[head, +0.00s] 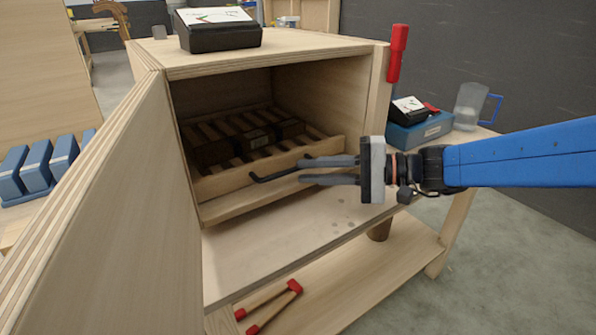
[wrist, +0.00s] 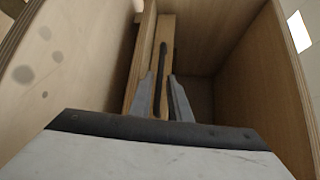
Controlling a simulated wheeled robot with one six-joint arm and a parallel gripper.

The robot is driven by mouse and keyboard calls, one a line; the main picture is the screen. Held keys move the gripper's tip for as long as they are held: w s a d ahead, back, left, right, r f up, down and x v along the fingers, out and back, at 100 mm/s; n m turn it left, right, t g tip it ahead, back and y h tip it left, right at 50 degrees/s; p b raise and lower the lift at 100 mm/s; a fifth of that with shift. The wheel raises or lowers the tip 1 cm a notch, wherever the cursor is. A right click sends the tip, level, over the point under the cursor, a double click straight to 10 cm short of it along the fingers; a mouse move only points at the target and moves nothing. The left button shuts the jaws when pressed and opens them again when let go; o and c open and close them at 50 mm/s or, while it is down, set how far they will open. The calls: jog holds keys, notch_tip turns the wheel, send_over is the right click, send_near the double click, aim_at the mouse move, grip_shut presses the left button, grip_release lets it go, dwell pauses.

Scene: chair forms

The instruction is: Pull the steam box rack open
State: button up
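The steam box (head: 150,63) is a plywood box with its door (head: 125,215) swung open at the left. Inside it is the slatted rack (head: 225,183), with dark wooden pieces lying on the slats. A black bar handle (head: 272,177) is on the rack's front board. My gripper (head: 302,171) reaches in from the right, its fingertips at the right end of the handle. In the wrist view the handle (wrist: 158,68) runs between the two spread fingers of my gripper (wrist: 163,85), with a gap visible beside it. The fingers do not look closed on it.
A black case (head: 218,36) sits on top of the box. A red-handled tool (head: 397,50) is at its right edge. A blue case (head: 420,132) and a clear jug (head: 470,105) stand behind my arm. Red-tipped sticks (head: 270,302) lie on the lower shelf. The ledge (head: 285,250) before the rack is clear.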

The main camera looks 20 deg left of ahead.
aim_at(293, 172)
jog(key=shift+s+a+f, duration=0.1)
jog(key=shift+a+f, duration=0.05)
jog(key=shift+a, duration=0.65)
jog(key=shift+s+a+f, duration=0.1)
jog(key=shift+a, duration=0.7)
grip_shut()
